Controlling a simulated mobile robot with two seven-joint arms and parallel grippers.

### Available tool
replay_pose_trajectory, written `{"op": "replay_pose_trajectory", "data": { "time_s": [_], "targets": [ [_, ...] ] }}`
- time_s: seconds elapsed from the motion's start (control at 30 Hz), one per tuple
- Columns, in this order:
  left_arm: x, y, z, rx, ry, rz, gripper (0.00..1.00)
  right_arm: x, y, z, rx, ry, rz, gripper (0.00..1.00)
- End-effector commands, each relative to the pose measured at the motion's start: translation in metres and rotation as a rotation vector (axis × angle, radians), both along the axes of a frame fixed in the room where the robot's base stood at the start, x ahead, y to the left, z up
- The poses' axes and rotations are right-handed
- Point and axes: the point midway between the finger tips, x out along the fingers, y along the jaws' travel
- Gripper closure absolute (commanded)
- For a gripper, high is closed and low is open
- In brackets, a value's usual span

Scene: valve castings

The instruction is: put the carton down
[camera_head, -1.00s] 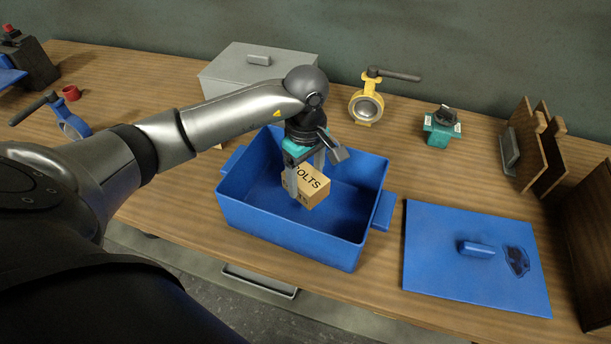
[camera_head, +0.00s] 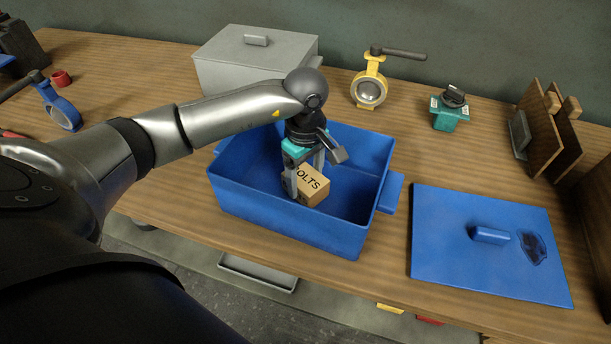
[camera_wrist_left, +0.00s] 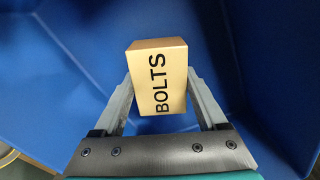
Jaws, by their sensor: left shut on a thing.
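The carton (camera_head: 314,188) is a small tan box marked BOLTS. It is inside the open blue bin (camera_head: 300,229), low between its walls; I cannot tell whether it touches the floor. My left gripper (camera_head: 305,190) reaches down into the bin and is shut on the carton, one finger on each side. In the left wrist view the carton (camera_wrist_left: 158,80) sits between the two fingers, with blue bin walls around it. My right gripper is not in view.
A blue lid (camera_head: 487,243) with a handle and a dark patch lies right of the bin. Behind stand a grey box (camera_head: 255,62), a yellow valve (camera_head: 369,88) and a green valve (camera_head: 449,111). A blue valve (camera_head: 62,108) stands at left. Wooden boards (camera_head: 546,130) stand at right.

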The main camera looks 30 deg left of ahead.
Motion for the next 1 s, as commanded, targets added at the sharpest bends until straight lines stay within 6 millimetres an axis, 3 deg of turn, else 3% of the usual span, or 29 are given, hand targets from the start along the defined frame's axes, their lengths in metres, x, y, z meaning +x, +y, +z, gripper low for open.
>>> {"op": "replay_pose_trajectory", "data": {
  "time_s": [0.47, 0.5, 0.73, 1.0],
  "targets": [
    [0.0006, 0.0002, -0.0046, 0.0, -0.002, 0.0, 1.0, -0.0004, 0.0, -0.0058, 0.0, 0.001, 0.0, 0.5],
    [0.0006, 0.0002, -0.0047, 0.0, -0.002, 0.0, 0.24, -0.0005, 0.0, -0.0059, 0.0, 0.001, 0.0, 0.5],
    [0.0003, 0.0001, -0.0043, 0.001, -0.001, 0.0, 0.0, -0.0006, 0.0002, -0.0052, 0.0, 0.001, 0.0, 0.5],
    [-0.0002, 0.0, -0.003, 0.0, 0.001, 0.0, 0.0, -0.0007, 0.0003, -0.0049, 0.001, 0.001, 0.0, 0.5]
  ]
}}
